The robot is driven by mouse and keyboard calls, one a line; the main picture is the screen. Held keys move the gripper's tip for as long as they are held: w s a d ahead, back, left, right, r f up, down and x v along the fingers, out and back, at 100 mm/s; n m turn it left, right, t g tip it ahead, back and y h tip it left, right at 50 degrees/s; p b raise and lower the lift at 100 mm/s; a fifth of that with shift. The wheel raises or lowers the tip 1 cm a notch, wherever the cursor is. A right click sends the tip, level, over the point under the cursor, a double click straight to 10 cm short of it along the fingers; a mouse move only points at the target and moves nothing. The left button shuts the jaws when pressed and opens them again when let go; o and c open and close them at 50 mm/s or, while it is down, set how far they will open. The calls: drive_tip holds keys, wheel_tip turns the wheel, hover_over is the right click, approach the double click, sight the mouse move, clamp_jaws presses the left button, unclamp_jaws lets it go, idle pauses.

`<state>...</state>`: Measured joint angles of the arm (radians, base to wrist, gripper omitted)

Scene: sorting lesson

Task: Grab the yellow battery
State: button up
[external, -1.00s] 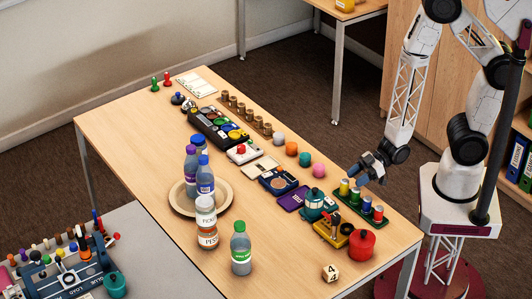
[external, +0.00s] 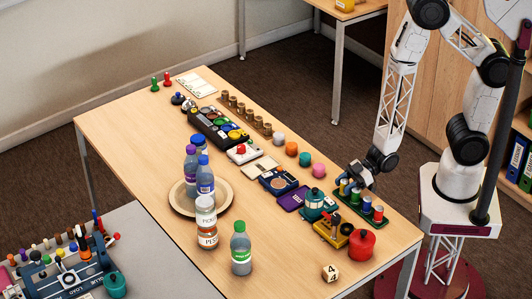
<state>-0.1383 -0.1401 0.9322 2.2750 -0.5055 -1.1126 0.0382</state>
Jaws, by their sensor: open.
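A dark green tray (external: 374,226) near the right edge of the table holds several upright batteries in a row. The yellow battery (external: 344,188) stands at the tray's far-left end. My gripper (external: 350,178) is open and low over that end, with its fingers right at the top of the yellow battery and partly hiding it. I cannot tell whether the fingers touch it. A red-topped battery (external: 378,214) stands at the near end of the row, with the others between.
A teal teapot-like object (external: 313,207), a yellow toy vehicle (external: 331,232) and a red pot (external: 361,245) stand close to the tray. A pink ball (external: 319,170) is behind it. Bottles on a round plate (external: 178,205) stand further left. The front-right table corner is mostly clear.

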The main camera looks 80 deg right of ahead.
sight(348, 181)
idle(0.4)
drive_tip(key=c, duration=0.7)
drive_tip(key=shift+r, duration=0.15)
drive_tip(key=shift+r, duration=1.1)
drive_tip(key=shift+s+d+r, duration=0.2)
drive_tip(key=shift+s+r, duration=0.3)
drive_tip(key=shift+r, duration=0.1)
drive_tip(key=shift+s+d+r, duration=0.25)
drive_tip(key=shift+s+d, duration=0.45)
drive_tip(key=shift+s, duration=1.65)
drive_tip(key=shift+s+d+r, duration=0.2)
drive_tip(key=shift+s+d, duration=0.5)
drive_tip(key=shift+s, duration=1.7)
drive_tip(key=shift+s+d+r, duration=0.25)
drive_tip(key=shift+s+d, duration=0.45)
drive_tip(key=shift+s, duration=1.65)
